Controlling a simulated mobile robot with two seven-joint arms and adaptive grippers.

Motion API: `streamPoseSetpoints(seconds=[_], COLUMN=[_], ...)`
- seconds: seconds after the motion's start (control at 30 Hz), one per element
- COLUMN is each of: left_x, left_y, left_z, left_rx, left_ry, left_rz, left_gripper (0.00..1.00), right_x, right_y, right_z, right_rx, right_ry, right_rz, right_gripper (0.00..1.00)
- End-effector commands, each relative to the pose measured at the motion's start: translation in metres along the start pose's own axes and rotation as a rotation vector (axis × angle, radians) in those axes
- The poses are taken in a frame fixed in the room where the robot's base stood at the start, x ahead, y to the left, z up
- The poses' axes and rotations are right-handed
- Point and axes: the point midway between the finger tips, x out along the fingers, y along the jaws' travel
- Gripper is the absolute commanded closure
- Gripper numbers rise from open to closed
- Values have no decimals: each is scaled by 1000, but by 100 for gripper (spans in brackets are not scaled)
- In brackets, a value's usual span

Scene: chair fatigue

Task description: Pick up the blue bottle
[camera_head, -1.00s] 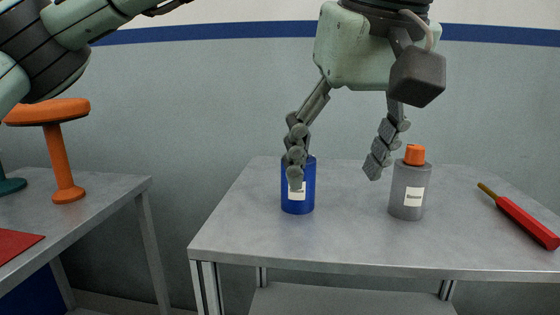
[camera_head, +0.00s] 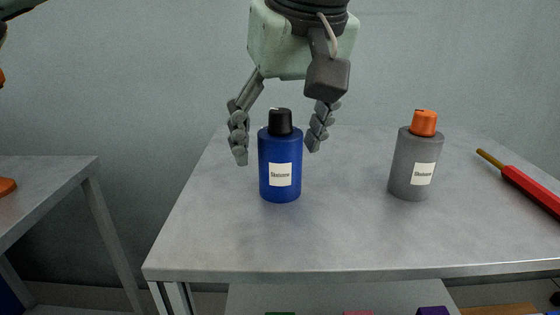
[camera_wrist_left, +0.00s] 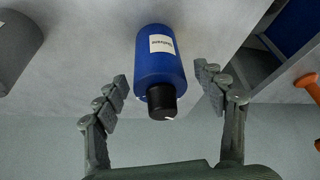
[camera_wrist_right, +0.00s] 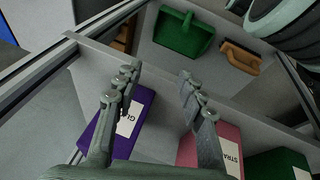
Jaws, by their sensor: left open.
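The blue bottle (camera_head: 280,165) with a black cap and a white label stands upright on the grey table (camera_head: 330,240). My left gripper (camera_head: 276,155) hangs over the table with its fingers spread, one on each side of the bottle's top. In the left wrist view the blue bottle (camera_wrist_left: 160,60) lies between the open fingers (camera_wrist_left: 165,92), with a visible gap on both sides. My right gripper (camera_wrist_right: 160,85) shows only in its wrist view, with its fingers apart and nothing held between them.
A grey bottle (camera_head: 413,165) with an orange cap stands right of the blue one. A red-handled tool (camera_head: 532,190) lies at the right edge. In the right wrist view, boxes, a green dustpan (camera_wrist_right: 184,32) and a brush (camera_wrist_right: 240,55) are near my right gripper.

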Motion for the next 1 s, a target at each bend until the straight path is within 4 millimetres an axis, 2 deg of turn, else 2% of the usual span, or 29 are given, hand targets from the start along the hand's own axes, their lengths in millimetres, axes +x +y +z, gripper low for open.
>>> streamPoseSetpoints(seconds=[0.13, 0.4, 0.9, 0.97, 1.0], left_x=[23, 28, 28, 28, 27], left_y=[-1, -1, -1, -1, -1], left_z=[0, 0, 0, 0, -1], left_rx=[0, 1, 1, 1, 0], left_ry=[-2, -1, -1, -1, 0], left_rz=[-2, 0, 0, 0, 1], left_gripper=[30, 31, 93, 100, 100], right_x=[0, 0, 0, 0, 0], right_y=[0, -1, -1, -1, -1], right_z=[-1, -2, -2, -2, -2], right_rx=[-1, -1, -1, -1, -1], right_ry=[6, 9, 10, 10, 10], right_rz=[-1, -1, -2, -2, -2], right_gripper=[60, 60, 60, 60, 60])
